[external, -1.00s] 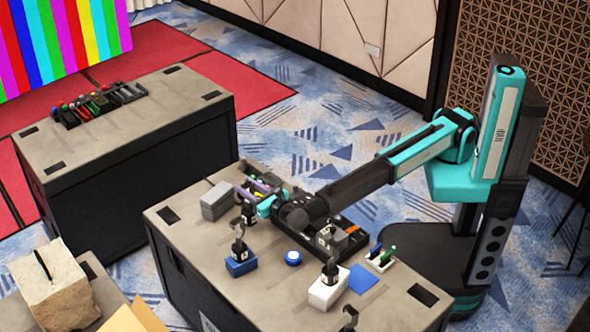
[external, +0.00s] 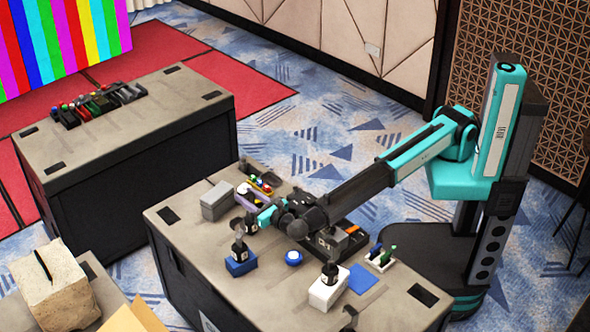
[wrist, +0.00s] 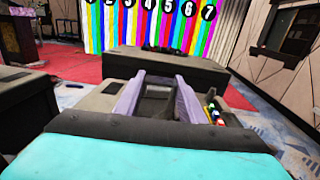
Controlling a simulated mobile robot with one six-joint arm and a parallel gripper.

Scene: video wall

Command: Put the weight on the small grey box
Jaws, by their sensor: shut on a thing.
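My gripper (external: 246,196), with purple fingers and a teal body, is low over the near table. Whether the weight touches the table cannot be told.
A blue box (external: 241,266) and a white box (external: 328,292) each bear a dark labelled item near the gripper. The left front of the table is clear.

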